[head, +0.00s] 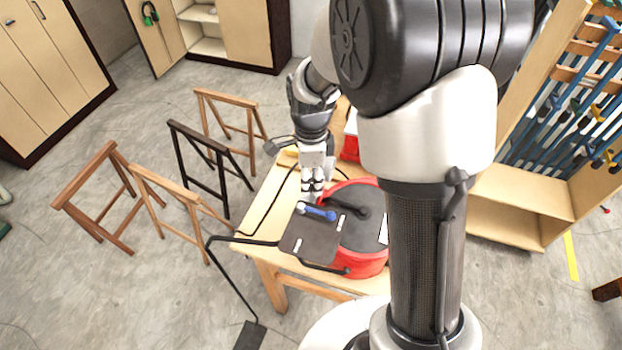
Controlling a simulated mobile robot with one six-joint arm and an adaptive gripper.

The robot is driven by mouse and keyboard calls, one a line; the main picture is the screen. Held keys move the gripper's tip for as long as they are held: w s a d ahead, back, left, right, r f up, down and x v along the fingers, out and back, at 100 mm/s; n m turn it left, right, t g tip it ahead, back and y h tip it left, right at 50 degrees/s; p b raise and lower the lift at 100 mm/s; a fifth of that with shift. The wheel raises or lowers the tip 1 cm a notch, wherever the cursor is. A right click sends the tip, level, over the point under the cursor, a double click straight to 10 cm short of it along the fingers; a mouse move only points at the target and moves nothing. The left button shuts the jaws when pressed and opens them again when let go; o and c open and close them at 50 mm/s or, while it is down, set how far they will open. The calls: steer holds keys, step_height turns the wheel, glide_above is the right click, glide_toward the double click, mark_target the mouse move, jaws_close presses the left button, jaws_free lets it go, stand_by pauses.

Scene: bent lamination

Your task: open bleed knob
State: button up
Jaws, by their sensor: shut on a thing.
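A round red vessel (367,262) with a dark lid stands on a wooden workbench (265,252). A dark flat plate (305,245) is at its near left side. A small blue-and-white fitting (318,212) lies across the plate's far edge. My gripper (312,194) points down at the vessel's far left, right behind the fitting. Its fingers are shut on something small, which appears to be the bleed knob. The fingers hide the grip, and I cannot tell how far the knob is turned.
Black hoses run over the bench's left edge to a pedal (250,335) on the floor. Several wooden trestles (185,215) stand left of the bench. A clamp rack (540,200) stands at the right. The floor at the lower left is clear.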

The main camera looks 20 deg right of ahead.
steer(key=n+b, duration=0.1)
steer(key=n, duration=0.3)
steer(key=shift+w+n, duration=0.1)
steer(key=shift+n, duration=0.2)
steer(key=n, duration=0.3)
steer(key=shift+n, duration=0.4)
steer(key=n+b, duration=0.1)
steer(key=n, duration=0.7)
steer(key=shift+a, duration=0.1)
steer(key=n+b, duration=0.1)
steer(key=n, duration=0.3)
steer(key=shift+n, duration=0.3)
steer(key=n, duration=0.3)
steer(key=shift+n, duration=0.3)
steer(key=n, duration=0.4)
steer(key=shift+a, duration=0.1)
steer(key=n, duration=0.4)
steer(key=shift+n+b, duration=0.3)
